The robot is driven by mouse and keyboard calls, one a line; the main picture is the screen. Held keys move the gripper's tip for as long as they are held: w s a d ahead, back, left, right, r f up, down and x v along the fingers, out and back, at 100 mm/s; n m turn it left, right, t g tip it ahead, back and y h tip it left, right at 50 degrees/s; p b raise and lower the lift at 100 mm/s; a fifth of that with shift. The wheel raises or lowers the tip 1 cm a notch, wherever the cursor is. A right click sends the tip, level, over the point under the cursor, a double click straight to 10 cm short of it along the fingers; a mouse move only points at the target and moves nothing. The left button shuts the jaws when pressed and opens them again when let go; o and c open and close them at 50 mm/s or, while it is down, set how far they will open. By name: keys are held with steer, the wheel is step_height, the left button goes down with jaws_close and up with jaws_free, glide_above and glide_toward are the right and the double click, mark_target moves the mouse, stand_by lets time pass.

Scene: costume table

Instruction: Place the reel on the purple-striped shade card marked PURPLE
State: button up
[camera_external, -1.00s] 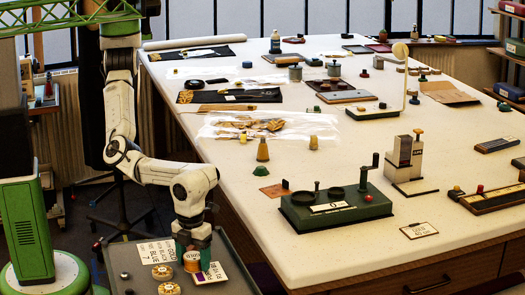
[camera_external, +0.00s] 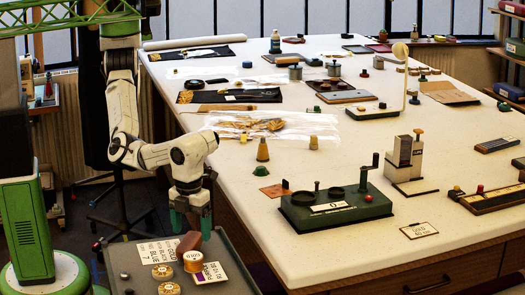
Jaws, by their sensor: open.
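My gripper (camera_external: 190,229) is open and empty, with its teal fingers pointing down above the grey cart top. A copper-coloured reel with a pale label (camera_external: 193,261) stands upright below it, apart from the fingers. The white shade card with a purple stripe (camera_external: 214,274) lies beside and under the reel's right side in the picture. The reel appears to overlap the card's left part; how much of its base rests on the card is hidden.
A white card reading BLUE (camera_external: 152,252) lies to the left. Two yellowish reels (camera_external: 162,271) (camera_external: 169,288) stand in front. A dark red-brown block (camera_external: 188,243) is behind the copper reel. The long white table (camera_external: 330,262) borders the cart on the right.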

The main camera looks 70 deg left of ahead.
step_height(320, 180, up, 3)
steer(key=shift+f+p, duration=0.1)
steer(key=shift+p, duration=0.5)
